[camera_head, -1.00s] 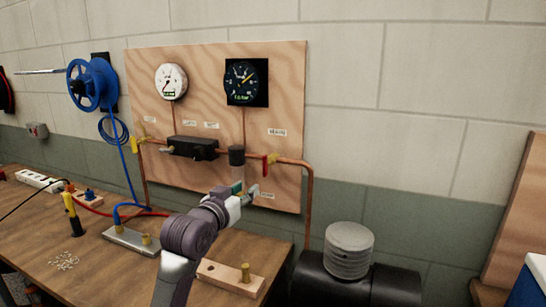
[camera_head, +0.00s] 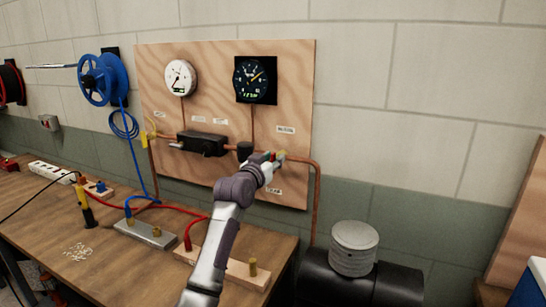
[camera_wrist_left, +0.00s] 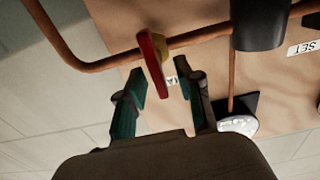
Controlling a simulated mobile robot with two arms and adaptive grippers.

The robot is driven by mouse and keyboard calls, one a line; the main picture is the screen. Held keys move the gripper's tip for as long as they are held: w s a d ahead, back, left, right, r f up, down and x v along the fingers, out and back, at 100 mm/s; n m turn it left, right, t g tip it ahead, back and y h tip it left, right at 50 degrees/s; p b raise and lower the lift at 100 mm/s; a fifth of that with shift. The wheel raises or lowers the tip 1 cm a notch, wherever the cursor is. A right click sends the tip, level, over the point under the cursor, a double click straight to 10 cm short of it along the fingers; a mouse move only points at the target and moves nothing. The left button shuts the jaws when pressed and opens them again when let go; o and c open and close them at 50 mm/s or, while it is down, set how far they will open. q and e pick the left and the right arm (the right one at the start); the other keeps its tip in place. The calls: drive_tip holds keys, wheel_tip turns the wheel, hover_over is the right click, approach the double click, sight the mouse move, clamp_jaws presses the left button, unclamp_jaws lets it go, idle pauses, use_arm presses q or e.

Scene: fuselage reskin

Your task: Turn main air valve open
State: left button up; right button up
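The main air valve has a red lever handle (camera_wrist_left: 154,65) on a brass body on the copper pipe (camera_wrist_left: 110,62), seen in the left wrist view. In the head view the valve sits on the wooden panel (camera_head: 220,95), below a small label, and is mostly hidden by my gripper. My left gripper (camera_wrist_left: 165,88) is open, its two green-padded fingers pointing at the valve. The lever's lower end lies between the fingertips in the picture; I cannot tell whether they touch it. My right gripper is not in view.
A white gauge (camera_head: 181,78) and a black gauge (camera_head: 255,79) hang above the pipe. A black regulator block (camera_head: 202,144) and a dark cylinder (camera_wrist_left: 260,22) sit beside the valve. The workbench (camera_head: 120,262) holds hoses and fittings. A black tank (camera_head: 350,282) stands right.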

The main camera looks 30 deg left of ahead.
use_arm(q)
drive_tip(key=shift+w, duration=0.2)
clamp_jaws()
